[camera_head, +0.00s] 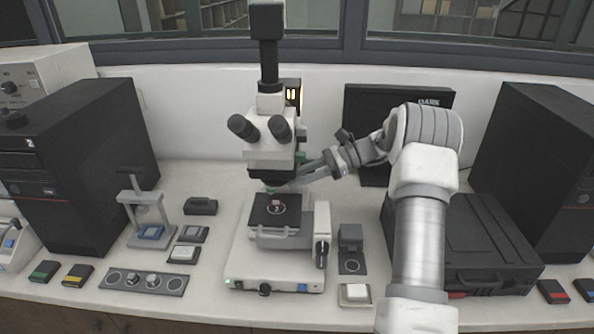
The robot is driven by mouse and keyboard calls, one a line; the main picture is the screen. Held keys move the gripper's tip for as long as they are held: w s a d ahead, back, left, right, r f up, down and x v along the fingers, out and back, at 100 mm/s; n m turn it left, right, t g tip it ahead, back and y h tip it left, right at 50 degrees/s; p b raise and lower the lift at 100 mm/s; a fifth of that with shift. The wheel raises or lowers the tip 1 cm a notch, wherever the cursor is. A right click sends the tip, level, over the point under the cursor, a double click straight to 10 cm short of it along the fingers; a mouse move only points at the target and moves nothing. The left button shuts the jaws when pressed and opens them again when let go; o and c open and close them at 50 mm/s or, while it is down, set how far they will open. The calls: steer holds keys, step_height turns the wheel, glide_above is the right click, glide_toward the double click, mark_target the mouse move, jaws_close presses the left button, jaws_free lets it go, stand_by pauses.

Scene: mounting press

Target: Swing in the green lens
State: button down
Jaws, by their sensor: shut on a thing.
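The microscope (270,150) stands in the middle of the bench, its twin eyepieces facing me. A small green patch (302,158), which looks like part of the green lens, shows at the right of the microscope head, just above my gripper's fingers. My gripper (284,184) reaches in from the right, under the head at the lens turret. It is shut on a part there. The fingers and the head hide most of the lenses, so I cannot tell exactly which part is held. Below, the dark stage (262,216) carries a small sample with a reddish top (276,204).
A press stand (146,208) and a plate with several round holders (143,281) lie left of the microscope. A black block (350,236) and a white-topped dish (355,293) lie right of it. A black case (490,245) stands behind my arm. A dark monitor (365,105) stands behind.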

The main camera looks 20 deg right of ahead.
steer(key=shift+w+d+r+n+g+h+p, duration=0.15)
steer(key=shift+w+n+g+p, duration=0.1)
steer(key=shift+n+g+p, duration=0.35)
steer(key=shift+w+a+r+n+g+h+p, duration=0.1)
steer(key=shift+w+n+g+p, duration=0.3)
steer(key=shift+g, duration=0.35)
steer(key=shift+w+d+r+n+g+h+p, duration=0.1)
steer(key=shift+w+n+g+h+p, duration=0.05)
steer(key=shift+n+g+p, duration=0.45)
steer(key=shift+g, duration=0.25)
steer(key=c, duration=0.9)
jaws_free()
steer(key=shift+c, duration=0.2)
steer(key=shift+f, duration=0.1)
